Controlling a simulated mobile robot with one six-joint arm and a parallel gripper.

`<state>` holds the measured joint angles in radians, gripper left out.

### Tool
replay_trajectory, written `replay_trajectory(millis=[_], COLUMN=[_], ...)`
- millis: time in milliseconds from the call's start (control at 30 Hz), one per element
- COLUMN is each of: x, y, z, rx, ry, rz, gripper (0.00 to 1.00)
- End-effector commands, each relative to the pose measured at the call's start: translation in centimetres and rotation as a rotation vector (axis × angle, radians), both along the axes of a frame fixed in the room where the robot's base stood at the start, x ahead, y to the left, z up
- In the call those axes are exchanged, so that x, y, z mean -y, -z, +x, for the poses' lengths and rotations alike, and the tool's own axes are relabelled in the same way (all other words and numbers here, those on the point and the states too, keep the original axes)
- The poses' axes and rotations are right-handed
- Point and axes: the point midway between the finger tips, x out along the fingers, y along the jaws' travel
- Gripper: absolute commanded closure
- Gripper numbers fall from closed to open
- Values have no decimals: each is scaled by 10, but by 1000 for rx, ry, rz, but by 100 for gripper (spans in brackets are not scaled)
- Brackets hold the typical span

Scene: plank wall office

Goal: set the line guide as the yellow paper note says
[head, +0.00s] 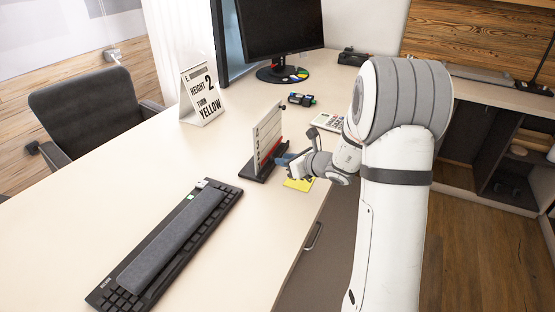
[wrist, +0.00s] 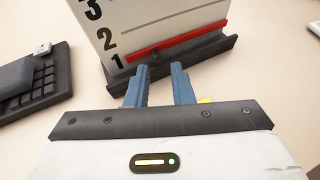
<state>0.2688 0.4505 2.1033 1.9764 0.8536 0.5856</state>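The line guide is an upright white board (head: 267,130) on a black base, with a red bar (head: 279,151) low across it. In the wrist view the board (wrist: 150,18) shows numerals 1, 2 and 3, and the red bar (wrist: 180,42) sits low, its left end near the 1. A small dark knob (wrist: 155,57) is on the bar. My gripper (wrist: 160,67) is open, its two blue fingers pointing at the board with the knob just beyond, between them. The yellow paper note (head: 299,184) lies below my gripper, partly hidden; its writing is not legible.
A white tent card (head: 202,96) reads "HEIGHT 2", "TURN YELLOW". A keyboard with a wrist rest (head: 170,245) lies front left. A calculator (head: 328,122), a small dark device (head: 301,99) and a monitor (head: 281,27) stand behind.

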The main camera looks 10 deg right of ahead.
Motion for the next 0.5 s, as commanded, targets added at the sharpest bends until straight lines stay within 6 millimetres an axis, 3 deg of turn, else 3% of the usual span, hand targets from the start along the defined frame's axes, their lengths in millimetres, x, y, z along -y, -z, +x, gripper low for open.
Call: replay_trajectory(millis=[200,500], x=[-20,-26], y=[12,14], z=[22,28], rx=[0,0], ry=[-11,-12], rz=[-1,-2], gripper=[79,79])
